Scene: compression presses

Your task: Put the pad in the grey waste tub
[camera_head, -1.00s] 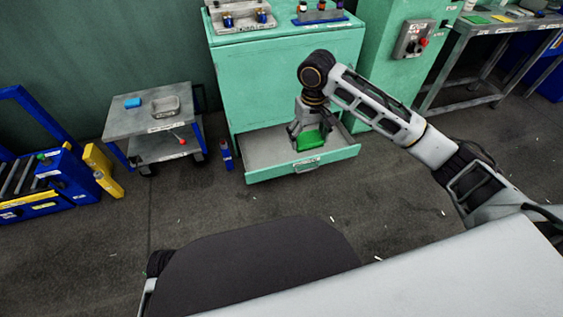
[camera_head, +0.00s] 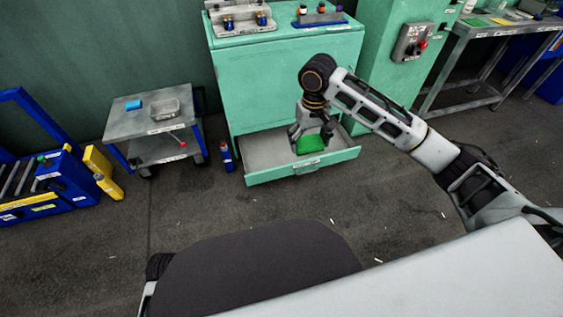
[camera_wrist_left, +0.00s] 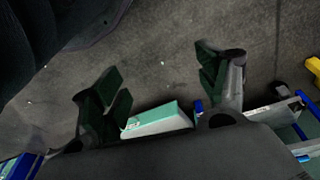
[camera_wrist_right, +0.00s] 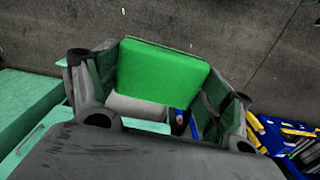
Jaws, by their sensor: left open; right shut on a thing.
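The green pad (camera_head: 312,145) is in my right gripper (camera_head: 311,137), over the open drawer (camera_head: 318,166) of the green cabinet. In the right wrist view the pad (camera_wrist_right: 163,71) sits between the fingers, its broad face showing; the gripper is shut on it. Whether the pad touches the drawer cannot be told. A small grey tub (camera_head: 164,107), which looks like the waste tub, stands on the grey cart (camera_head: 150,126) left of the cabinet, away from the gripper. My left gripper (camera_wrist_left: 165,76) is open and empty in the left wrist view; the head view does not show it.
A blue block (camera_head: 133,105) lies beside the tub. A blue bottle (camera_head: 227,157) stands on the floor between cart and cabinet. Blue and yellow equipment (camera_head: 50,185) is at the far left. The floor before the cart is clear.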

